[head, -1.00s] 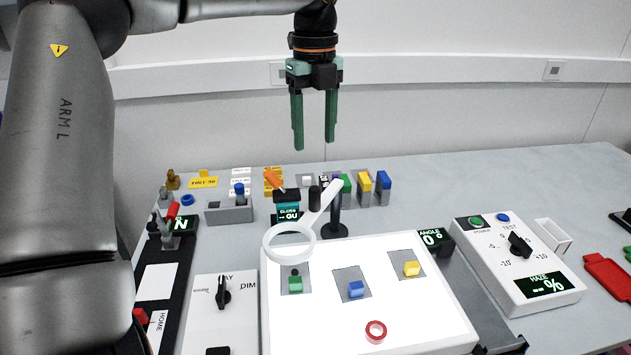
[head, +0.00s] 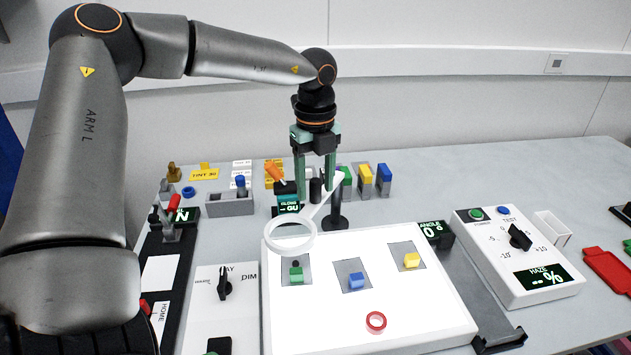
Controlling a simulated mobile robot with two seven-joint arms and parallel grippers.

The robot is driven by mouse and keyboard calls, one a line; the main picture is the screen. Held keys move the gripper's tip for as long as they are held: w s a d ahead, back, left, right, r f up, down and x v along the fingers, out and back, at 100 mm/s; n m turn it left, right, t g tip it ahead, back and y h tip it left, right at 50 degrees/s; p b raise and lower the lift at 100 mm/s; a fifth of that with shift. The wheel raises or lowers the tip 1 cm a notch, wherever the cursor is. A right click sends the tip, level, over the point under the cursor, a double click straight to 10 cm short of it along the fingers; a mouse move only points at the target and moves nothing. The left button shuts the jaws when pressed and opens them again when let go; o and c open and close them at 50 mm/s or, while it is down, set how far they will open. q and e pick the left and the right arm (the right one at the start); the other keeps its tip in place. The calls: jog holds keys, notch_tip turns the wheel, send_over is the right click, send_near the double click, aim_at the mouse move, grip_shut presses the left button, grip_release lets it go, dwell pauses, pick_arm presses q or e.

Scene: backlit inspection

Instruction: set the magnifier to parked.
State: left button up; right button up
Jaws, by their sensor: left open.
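The magnifier (head: 291,235) is a white ring on a white arm that runs up and right to a black post (head: 335,210). Its ring hangs over the upper left corner of the lit white panel (head: 370,313). My left gripper (head: 315,188) has green fingers, points down and is open. Its fingers are at the upper part of the magnifier's arm, near a black knob (head: 315,190) that shows between them. I cannot tell whether they touch it. My right gripper is not in view.
A haze meter (head: 515,265) stands right. Several coloured blocks and a grey holder (head: 229,206) stand behind.

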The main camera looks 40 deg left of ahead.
pick_arm(q)
jog(key=shift+c, duration=0.3)
grip_shut()
dwell(1.1)
